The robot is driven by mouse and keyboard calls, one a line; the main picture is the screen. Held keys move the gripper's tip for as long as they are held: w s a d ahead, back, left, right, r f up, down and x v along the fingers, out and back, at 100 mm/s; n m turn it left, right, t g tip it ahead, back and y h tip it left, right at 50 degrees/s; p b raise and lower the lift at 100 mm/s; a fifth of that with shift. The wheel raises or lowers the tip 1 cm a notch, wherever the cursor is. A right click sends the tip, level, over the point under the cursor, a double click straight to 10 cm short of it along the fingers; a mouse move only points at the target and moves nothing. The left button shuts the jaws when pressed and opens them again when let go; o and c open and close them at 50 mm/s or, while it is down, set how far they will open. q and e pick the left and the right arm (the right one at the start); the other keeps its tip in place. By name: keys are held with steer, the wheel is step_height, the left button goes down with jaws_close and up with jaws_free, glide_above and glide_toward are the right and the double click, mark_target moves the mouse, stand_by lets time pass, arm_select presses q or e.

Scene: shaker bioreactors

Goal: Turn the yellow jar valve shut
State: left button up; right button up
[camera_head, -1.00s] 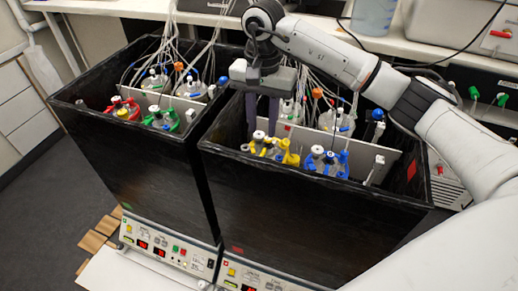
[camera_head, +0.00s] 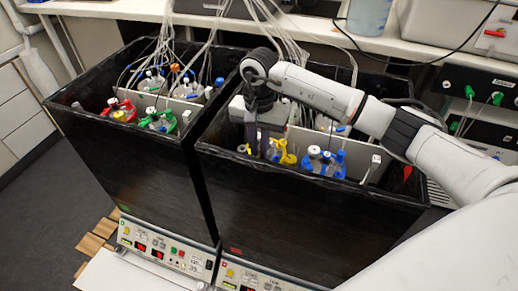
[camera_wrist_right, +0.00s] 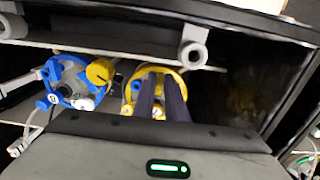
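The jar with yellow fittings (camera_wrist_right: 182,72) stands in the right black box, and shows partly in the head view (camera_head: 284,156). A yellow round knob (camera_wrist_right: 100,72) lies between it and the blue-fitted jar; I cannot tell whether it is the valve. My right gripper (camera_wrist_right: 162,112) points down over the yellow jar, its two dark fingers apart with a white part showing between them. I cannot tell whether they touch it. In the head view the gripper (camera_head: 263,152) covers the left part of this jar. My left gripper is not in view.
The blue-fitted jar (camera_head: 322,160) stands close to the right of the yellow one in the head view. The box's front wall (camera_head: 300,181) is close to the gripper. Tubes (camera_head: 270,25) hang behind. The left box (camera_head: 130,150) holds jars with red and green fittings.

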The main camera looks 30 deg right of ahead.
jaws_close()
steer(key=m, duration=0.4)
steer(key=shift+w+m, duration=0.15)
steer(key=shift+m, duration=0.15)
steer(key=m, duration=0.5)
steer(key=shift+w+r+m, duration=0.1)
steer(key=shift+w+m, duration=0.05)
steer(key=shift+m, duration=0.15)
steer(key=m, duration=0.2)
steer(key=shift+m, duration=0.3)
steer(key=m, duration=0.2)
steer(key=shift+w+m, duration=0.1)
steer(key=shift+m, duration=1.5)
